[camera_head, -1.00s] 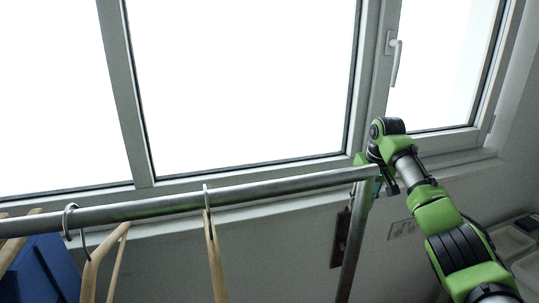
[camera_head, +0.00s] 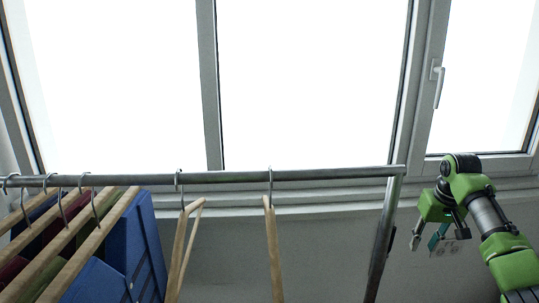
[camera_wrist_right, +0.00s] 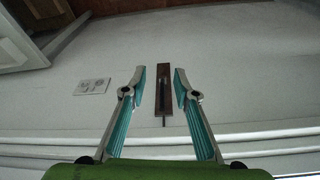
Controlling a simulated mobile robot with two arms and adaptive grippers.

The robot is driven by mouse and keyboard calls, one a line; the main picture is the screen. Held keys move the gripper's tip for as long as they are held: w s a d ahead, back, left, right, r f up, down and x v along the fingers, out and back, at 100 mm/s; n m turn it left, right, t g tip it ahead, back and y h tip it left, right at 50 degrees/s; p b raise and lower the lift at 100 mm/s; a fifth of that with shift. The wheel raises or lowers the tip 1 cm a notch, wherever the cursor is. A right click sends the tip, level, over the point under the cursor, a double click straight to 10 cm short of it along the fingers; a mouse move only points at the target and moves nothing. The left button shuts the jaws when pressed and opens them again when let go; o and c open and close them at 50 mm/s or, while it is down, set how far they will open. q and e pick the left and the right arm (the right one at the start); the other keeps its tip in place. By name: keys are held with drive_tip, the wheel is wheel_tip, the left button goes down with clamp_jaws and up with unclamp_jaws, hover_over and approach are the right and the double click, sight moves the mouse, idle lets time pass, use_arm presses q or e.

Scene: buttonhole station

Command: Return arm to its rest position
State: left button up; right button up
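My right arm comes in at the lower right of the head view. Its gripper (camera_head: 430,243) hangs to the right of the rack's end post, apart from it, and points downward. In the right wrist view the two teal-lined fingers of my right gripper (camera_wrist_right: 159,77) stand apart with nothing between their tips. A dark wall plate (camera_wrist_right: 165,90) shows beyond the fingers, further away. My left gripper is in neither view.
A metal clothes rail (camera_head: 330,173) runs across the head view with its end post (camera_head: 383,235) near my right arm. A window with a handle (camera_head: 438,88) stands behind. A wall socket plate (camera_wrist_right: 92,86) shows in the wrist view.

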wheel_tip(320, 180, down, 14)
drive_tip(key=a+b, duration=0.1)
drive_tip(key=b, duration=0.1)
drive_tip(key=s+a+f+n+b, duration=0.15)
drive_tip(key=s+f, duration=0.35)
drive_tip(key=f, duration=0.7)
drive_tip(key=s+a+f+g+h+b, duration=0.15)
drive_tip(key=s+f, duration=0.35)
drive_tip(key=f, duration=0.7)
drive_tip(key=s+a+f+t+y+b, duration=0.15)
drive_tip(key=s+f, duration=0.25)
drive_tip(key=f, duration=0.9)
drive_tip(key=s+a+f+n+g+b, duration=0.1)
drive_tip(key=s+a+f+b, duration=0.15)
drive_tip(key=s+f, duration=0.85)
drive_tip(key=s+a+f+n+b, duration=0.1)
drive_tip(key=s+a+f, duration=0.3)
drive_tip(key=s+f, duration=0.7)
use_arm(q)
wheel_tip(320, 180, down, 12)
drive_tip(key=b, duration=0.2)
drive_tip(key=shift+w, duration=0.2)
use_arm(e)
drive_tip(key=s+a+f, duration=0.2)
drive_tip(key=s+a, duration=0.1)
drive_tip(key=s, duration=0.9)
drive_tip(key=s+a+f, duration=0.3)
drive_tip(key=s, duration=1)
drive_tip(key=shift+a+g, duration=0.4)
